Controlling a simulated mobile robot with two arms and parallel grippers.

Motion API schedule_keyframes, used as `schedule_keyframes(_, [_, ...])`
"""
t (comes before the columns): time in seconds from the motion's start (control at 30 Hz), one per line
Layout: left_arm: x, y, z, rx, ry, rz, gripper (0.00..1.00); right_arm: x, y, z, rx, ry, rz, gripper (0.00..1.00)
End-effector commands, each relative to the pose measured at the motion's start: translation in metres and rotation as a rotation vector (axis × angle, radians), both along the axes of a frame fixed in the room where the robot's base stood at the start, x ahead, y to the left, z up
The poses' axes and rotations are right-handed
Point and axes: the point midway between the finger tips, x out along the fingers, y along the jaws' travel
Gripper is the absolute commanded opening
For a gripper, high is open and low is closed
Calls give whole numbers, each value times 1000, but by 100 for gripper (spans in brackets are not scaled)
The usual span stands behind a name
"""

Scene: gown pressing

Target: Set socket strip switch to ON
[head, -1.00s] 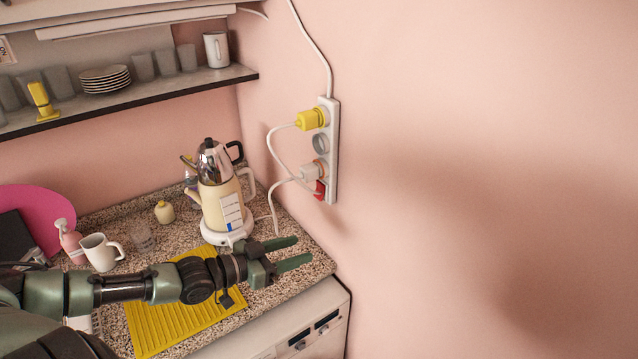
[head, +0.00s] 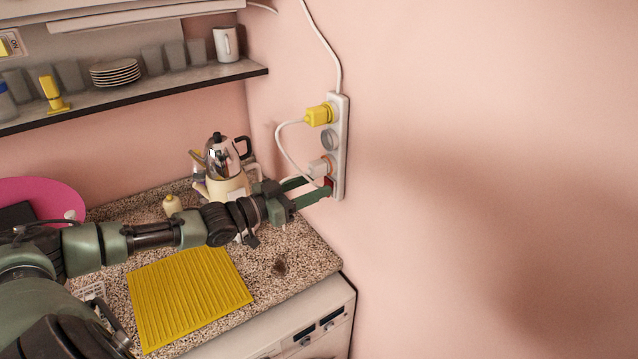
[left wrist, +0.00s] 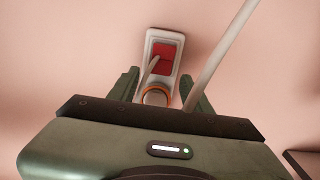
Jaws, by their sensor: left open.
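The white socket strip (head: 342,130) is mounted upright on the pink wall. Its red switch (head: 328,182) is at the lower end, partly hidden by my fingers; it also shows in the left wrist view (left wrist: 166,58), with a pale cord crossing its edge. I cannot tell the switch position. My left gripper (head: 317,187) is open, with its fingertips close to the lower end of the strip. In the left wrist view the two fingers (left wrist: 160,85) stand apart on either side of the strip's end. Contact with the switch cannot be made out. My right gripper is out of view.
A kettle (head: 222,160) stands behind my arm. A yellow mat (head: 190,295) lies on the counter. The wall at right is clear.

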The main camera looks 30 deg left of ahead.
Motion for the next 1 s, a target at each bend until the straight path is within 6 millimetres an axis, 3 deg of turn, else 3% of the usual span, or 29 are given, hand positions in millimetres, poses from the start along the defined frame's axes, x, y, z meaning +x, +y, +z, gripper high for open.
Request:
schedule_keyframes(0.23, [16, -7, 1, 0, -1, 0, 49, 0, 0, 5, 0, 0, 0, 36])
schedule_keyframes(0.6, [19, -8, 0, 1, 2, -1, 49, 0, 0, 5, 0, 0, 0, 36])
schedule_keyframes(0.8, [19, -8, 0, 1, 2, -1, 0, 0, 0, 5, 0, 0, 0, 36])
schedule_keyframes(1.0, [18, -9, -5, -9, -20, -1, 0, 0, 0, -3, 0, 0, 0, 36])
